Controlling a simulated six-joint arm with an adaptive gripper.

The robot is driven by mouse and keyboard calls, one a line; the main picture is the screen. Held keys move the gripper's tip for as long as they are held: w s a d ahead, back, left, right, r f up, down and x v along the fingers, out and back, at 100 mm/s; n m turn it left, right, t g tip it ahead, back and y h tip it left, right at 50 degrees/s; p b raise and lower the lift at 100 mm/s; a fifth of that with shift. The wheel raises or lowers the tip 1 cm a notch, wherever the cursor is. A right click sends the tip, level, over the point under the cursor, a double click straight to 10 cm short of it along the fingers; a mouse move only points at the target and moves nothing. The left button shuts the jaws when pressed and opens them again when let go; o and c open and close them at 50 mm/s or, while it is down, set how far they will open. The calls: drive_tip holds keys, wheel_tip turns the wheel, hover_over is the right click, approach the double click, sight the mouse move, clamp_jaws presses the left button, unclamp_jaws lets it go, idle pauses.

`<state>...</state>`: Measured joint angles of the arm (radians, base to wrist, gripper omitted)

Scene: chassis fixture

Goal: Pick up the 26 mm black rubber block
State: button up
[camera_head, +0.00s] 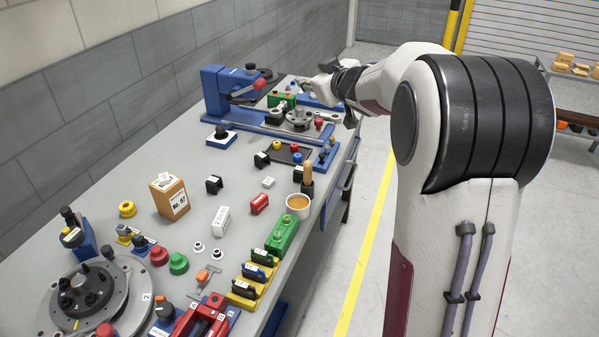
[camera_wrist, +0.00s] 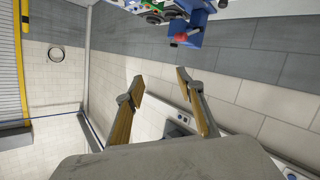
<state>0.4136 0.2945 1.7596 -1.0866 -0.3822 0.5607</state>
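No black block can be made out there.
A blue clamp fixture (camera_head: 213,92) with a red handle stands at the back; it also shows in the wrist view (camera_wrist: 188,32).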

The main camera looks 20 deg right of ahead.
drive_tip(key=w+d+f+n+y, duration=0.1)
drive_tip(key=w+f+n+y, duration=0.1)
drive_tip(key=w+f+y, duration=0.3)
drive_tip(key=n+g+y, duration=0.3)
drive_tip(key=g+y, duration=0.2)
approach(300, 168)
drive_tip(key=shift+w+a+f, duration=0.15)
drive_tip(key=shift+w+a, duration=0.15)
drive_tip(key=shift+w, duration=0.2)
drive_tip(key=shift+w+a+f, duration=0.15)
drive_tip(key=shift+w+a, duration=0.1)
drive_tip(key=shift+w, duration=0.25)
drive_tip(key=shift+s+f, duration=0.25)
drive_tip(key=shift+f, duration=0.1)
drive_tip(key=shift+x, duration=1.3)
drive_tip(key=shift+x, duration=2.6)
